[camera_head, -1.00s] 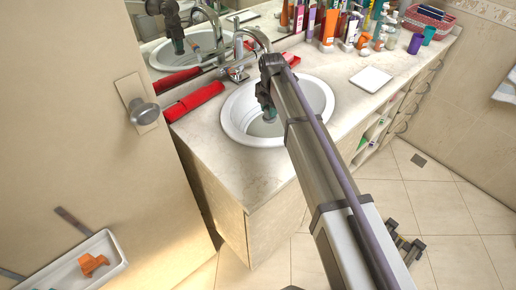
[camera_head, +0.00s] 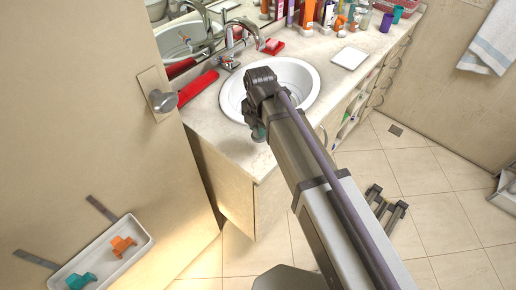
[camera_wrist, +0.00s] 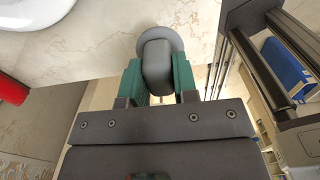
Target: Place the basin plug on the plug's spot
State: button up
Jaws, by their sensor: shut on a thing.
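My gripper (camera_wrist: 157,82) is shut on a grey basin plug (camera_wrist: 158,65) in the wrist view. The green fingers press its blocky body from both sides, and its round flange shows beyond. In the head view my gripper (camera_head: 258,131) is over the counter's front edge, just in front of the white basin (camera_head: 310,78). There the plug is hidden or too small to make out. I cannot tell which place is the plug's spot.
A red towel (camera_head: 197,92) lies left of the basin, by the tap (camera_head: 228,62). A white tile-like slab (camera_head: 349,58) and several bottles stand to the right. A white tray (camera_head: 140,228) at lower left holds orange and teal pieces. The counter front is clear.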

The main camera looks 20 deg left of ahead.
aim_at(259, 139)
notch_tip(259, 139, down, 6)
jog(key=b, duration=0.4)
jog(key=shift+f, duration=0.1)
jog(key=shift+r, duration=0.25)
jog(key=shift+f, duration=0.2)
jog(key=o, duration=1)
jog(key=shift+c, duration=0.2)
notch_tip(259, 139, up, 13)
jog(key=p, duration=1.2)
jog(key=shift+f+p, duration=0.1)
jog(key=shift+p, duration=0.2)
jog(key=shift+f, duration=0.2)
